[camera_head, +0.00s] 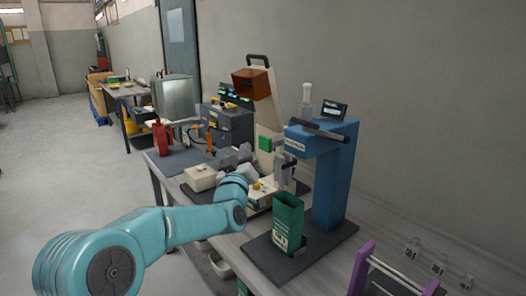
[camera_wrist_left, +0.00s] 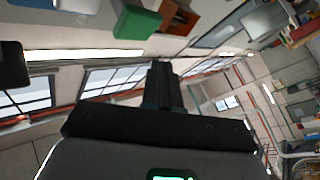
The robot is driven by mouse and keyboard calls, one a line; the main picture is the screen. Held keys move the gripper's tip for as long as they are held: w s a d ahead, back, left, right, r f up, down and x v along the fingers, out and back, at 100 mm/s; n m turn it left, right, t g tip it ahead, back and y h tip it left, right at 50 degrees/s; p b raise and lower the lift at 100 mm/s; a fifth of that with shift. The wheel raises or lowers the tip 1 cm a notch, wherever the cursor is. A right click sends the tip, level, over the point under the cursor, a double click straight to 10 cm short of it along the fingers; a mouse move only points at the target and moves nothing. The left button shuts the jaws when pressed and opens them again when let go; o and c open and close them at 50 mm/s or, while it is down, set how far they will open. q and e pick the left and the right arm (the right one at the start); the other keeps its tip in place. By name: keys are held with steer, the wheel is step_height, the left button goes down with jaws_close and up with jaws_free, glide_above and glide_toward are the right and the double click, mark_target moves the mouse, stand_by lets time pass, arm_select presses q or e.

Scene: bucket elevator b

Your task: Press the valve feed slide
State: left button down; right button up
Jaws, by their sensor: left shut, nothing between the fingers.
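A tall cream machine (camera_head: 262,107) with an orange-brown hopper (camera_head: 250,83) and a green block (camera_head: 266,145) stands on the bench. I cannot tell which part is the valve feed slide. My left arm reaches in from the left, and my left gripper (camera_head: 240,155) is beside the cream machine's lower part, small and partly hidden by my wrist. In the left wrist view its dark fingers (camera_wrist_left: 163,84) are shut and empty. The green block (camera_wrist_left: 138,22) and orange hopper (camera_wrist_left: 179,18) show above them, apart from the fingertips. My right gripper is not in view.
A blue press-like stand (camera_head: 335,175) and an open green bin (camera_head: 288,221) sit on a dark mat right of the machine. A purple frame (camera_head: 362,268) is at the front right.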

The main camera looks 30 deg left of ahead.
arm_select(q)
steer(key=shift+s+a+b, duration=0.25)
steer(key=shift+s+b, duration=0.1)
steer(key=shift+s, duration=0.2)
steer(key=shift+s+a+b, duration=0.25)
steer(key=shift+s+b, duration=0.1)
steer(key=shift+s, duration=0.2)
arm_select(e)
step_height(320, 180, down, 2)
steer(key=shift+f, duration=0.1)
arm_select(q)
steer(key=shift+s+f, duration=0.1)
